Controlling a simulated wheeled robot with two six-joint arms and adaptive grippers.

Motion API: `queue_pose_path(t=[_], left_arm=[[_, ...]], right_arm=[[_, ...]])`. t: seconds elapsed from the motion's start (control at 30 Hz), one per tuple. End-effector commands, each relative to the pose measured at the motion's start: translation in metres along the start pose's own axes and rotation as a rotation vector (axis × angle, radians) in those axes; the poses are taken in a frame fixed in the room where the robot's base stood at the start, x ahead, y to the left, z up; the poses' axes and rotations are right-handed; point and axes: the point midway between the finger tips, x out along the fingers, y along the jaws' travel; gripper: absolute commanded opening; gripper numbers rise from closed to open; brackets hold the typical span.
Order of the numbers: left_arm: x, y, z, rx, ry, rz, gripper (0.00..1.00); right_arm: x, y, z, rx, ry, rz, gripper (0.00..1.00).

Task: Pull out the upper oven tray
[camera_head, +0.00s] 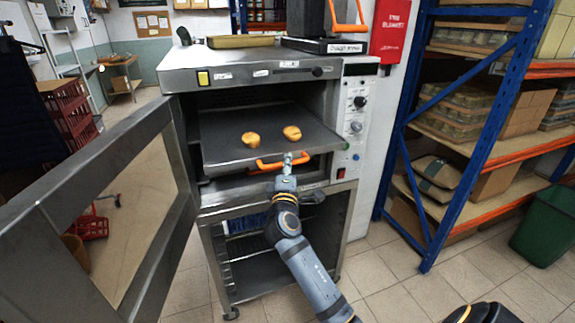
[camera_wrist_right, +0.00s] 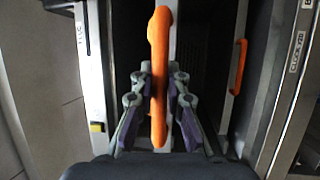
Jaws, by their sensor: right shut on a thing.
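The upper oven tray (camera_head: 220,137) is a dark flat sheet bearing two browned buns (camera_head: 271,137). It lies level and its front edge sticks out of the open oven (camera_head: 255,75). Its orange handle (camera_head: 266,165) is at the front edge. My right gripper (camera_head: 287,160) is shut on this handle, reaching up from below. In the right wrist view the orange handle (camera_wrist_right: 159,75) runs between the two fingers (camera_wrist_right: 159,95). My left gripper is not in view.
The oven door (camera_head: 110,200) stands wide open at the left. A blue-framed shelf (camera_head: 455,150) stands at the right, with a green bin (camera_head: 545,228) beside it. A second orange handle (camera_wrist_right: 238,67) shows in the right wrist view. Tiled floor is clear between oven and shelf.

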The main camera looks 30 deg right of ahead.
Motion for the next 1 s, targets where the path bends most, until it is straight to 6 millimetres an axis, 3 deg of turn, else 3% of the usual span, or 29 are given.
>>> queue_pose_path(t=[0.1, 0.13, 0.3, 0.63, 1.0], left_arm=[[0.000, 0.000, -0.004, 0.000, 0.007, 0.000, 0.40], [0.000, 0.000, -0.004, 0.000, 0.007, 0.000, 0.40], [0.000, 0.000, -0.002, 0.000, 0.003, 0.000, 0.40], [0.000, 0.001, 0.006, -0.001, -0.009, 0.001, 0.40], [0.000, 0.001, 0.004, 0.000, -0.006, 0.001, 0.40]], right_arm=[[0.000, 0.000, 0.000, -0.001, -0.001, 0.001, 0.00], [0.000, 0.000, 0.000, -0.001, -0.001, 0.001, 0.16], [0.000, 0.000, 0.000, -0.001, 0.000, 0.001, 0.37], [-0.004, -0.001, 0.000, 0.000, 0.001, -0.001, 0.37], [-0.067, -0.001, 0.000, 0.002, 0.000, -0.003, 0.37]])
